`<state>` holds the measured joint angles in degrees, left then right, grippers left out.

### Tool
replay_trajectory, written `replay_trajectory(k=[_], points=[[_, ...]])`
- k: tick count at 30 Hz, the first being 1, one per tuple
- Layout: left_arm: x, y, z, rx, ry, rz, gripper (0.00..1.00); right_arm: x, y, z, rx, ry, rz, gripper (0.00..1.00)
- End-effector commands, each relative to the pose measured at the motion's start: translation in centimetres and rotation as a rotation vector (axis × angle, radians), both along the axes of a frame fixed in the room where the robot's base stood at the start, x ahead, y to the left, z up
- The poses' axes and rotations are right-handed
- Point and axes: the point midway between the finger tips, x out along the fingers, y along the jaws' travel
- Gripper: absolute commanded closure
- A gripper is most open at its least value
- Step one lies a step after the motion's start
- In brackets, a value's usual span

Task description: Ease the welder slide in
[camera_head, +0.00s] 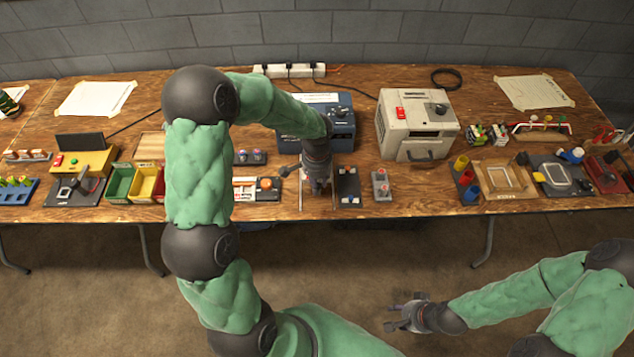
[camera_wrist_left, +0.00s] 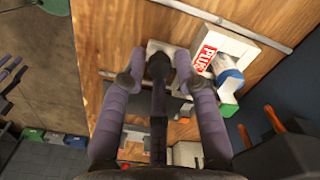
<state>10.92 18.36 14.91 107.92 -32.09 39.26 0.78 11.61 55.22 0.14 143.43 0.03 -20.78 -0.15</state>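A blue box-like machine (camera_head: 345,130) stands at the back middle of the table; I cannot tell whether it is the welder. My left gripper (camera_head: 316,187) points down just in front of it, low over a pale strip of board. In the left wrist view its purple-grey fingers (camera_wrist_left: 158,68) are spaced around a small pale block, with a dark part between them. Whether they grip it is unclear. The slide itself cannot be told apart under the gripper. My right gripper (camera_head: 404,314) is open and empty, in front of the table over the floor.
A beige machine (camera_head: 418,125) stands to the right. A white plate with a red label (camera_head: 245,188) lies left of my left gripper. A dark plate (camera_head: 348,187) and a grey switch block (camera_head: 381,184) lie on its right. Coloured bins (camera_head: 120,182) stand further left.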

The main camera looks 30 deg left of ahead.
Motion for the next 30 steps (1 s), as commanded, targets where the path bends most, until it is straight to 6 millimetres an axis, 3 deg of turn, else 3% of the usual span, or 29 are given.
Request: replay_trajectory(k=[8,14,30], points=[[0.0,0.0,0.0,0.0,0.001,0.0,0.67,0.0,0.0,0.0,0.0,0.0,0.0,0.6],[0.0,0.0,1.2,0.001,0.0,0.0,0.67,0.0,0.0,0.0,0.0,0.0,0.0,0.6],[0.1,0.0,9.0,0.001,-0.002,-0.001,0.67,0.0,0.0,0.0,0.0,0.0,0.0,0.6]])
